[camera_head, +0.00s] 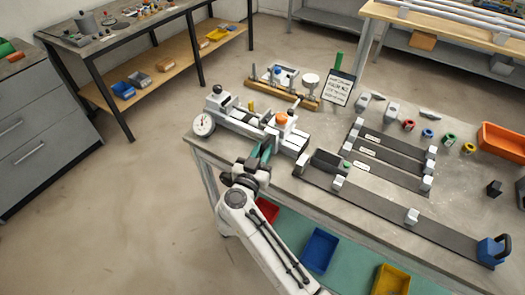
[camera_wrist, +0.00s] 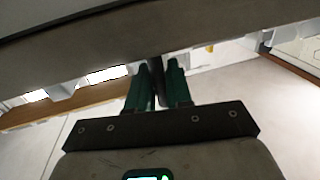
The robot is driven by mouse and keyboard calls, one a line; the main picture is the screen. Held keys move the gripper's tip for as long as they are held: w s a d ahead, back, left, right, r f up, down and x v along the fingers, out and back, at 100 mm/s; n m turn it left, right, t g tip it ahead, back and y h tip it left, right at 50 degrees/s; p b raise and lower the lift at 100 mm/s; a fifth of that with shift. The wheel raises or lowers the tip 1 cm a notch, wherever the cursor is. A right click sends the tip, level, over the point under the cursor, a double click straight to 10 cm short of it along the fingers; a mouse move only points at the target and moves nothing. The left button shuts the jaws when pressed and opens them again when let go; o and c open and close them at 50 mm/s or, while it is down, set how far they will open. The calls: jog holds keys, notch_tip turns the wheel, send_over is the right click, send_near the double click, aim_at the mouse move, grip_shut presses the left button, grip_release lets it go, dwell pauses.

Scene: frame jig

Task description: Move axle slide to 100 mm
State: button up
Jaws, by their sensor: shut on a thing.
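The white slide jig (camera_head: 245,122) lies on the near left part of the workbench, with a round dial (camera_head: 203,125) at its left end. A white block with an orange knob (camera_head: 281,118) sits toward its right end; I take this to be the axle slide. My gripper (camera_head: 266,148) reaches the jig's front side, just below the orange knob. In the wrist view, my green fingers (camera_wrist: 157,85) are shut on a dark bar (camera_wrist: 156,76), apparently the slide's handle. The fingers hide where it joins the jig. No millimetre reading is legible.
Long dark rails (camera_head: 385,208) with white blocks lie to the right on the workbench. A wooden rack (camera_head: 284,95) and a small sign (camera_head: 339,88) stand behind the jig. An orange bin (camera_head: 503,141) is at the far right. Coloured trays sit on the lower shelf.

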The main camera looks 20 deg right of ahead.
aim_at(258, 133)
grip_shut()
jog(key=shift+w+a+r, duration=0.1)
jog(key=shift+w+a, duration=0.45)
jog(key=shift+w, duration=0.2)
jog(key=shift+w+a, duration=0.55)
jog(key=shift+w, duration=0.15)
jog(key=o, duration=0.5)
grip_release()
jog(key=shift+w+a, duration=0.1)
jog(key=shift+o, duration=0.2)
